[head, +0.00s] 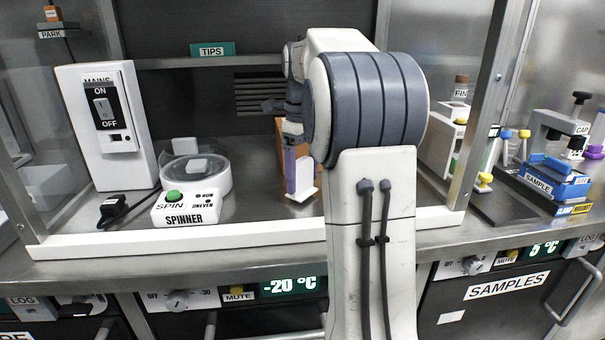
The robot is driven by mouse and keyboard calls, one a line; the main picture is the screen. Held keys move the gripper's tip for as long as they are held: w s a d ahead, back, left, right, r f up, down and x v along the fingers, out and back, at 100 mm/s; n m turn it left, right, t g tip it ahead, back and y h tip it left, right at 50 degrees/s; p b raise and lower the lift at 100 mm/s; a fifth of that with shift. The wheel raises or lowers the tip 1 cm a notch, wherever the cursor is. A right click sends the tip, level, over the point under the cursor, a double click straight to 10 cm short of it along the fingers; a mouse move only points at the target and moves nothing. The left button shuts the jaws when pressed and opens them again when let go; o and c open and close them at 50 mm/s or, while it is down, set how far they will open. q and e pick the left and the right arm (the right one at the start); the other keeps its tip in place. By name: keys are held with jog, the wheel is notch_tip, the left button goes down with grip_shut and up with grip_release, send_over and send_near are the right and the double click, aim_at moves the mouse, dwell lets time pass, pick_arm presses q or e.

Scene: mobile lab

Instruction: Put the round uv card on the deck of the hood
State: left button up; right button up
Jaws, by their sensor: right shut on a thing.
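My right arm reaches into the hood from the front, and its gripper (291,128) points down over the deck (255,208). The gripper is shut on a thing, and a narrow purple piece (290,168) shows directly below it. I take this piece for the uv card, seen nearly edge-on; its round outline cannot be made out. A white upright piece (304,178) stands right beside it. My arm hides the deck to the right. I cannot tell whether the purple piece touches the deck. My left gripper is not in view.
A spinner (187,209) with a round clear bowl and a white switch box (104,125) stand at the left of the hood. A white sill (180,240) runs along the front. A brown-orange panel (281,142) is behind the gripper. A sample rack (553,180) stands outside, right.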

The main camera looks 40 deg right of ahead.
jog(key=shift+f, duration=0.45)
jog(key=o, duration=1.2)
jog(key=shift+c, duration=0.2)
notch_tip(320, 180, up, 10)
jog(key=p, duration=0.4)
jog(key=shift+r+p, duration=0.2)
jog(key=shift+p, duration=0.1)
jog(key=shift+f, duration=0.15)
notch_tip(320, 180, down, 10)
jog(key=b, duration=0.5)
jog(key=shift+r, duration=0.45)
jog(key=shift+f, duration=0.1)
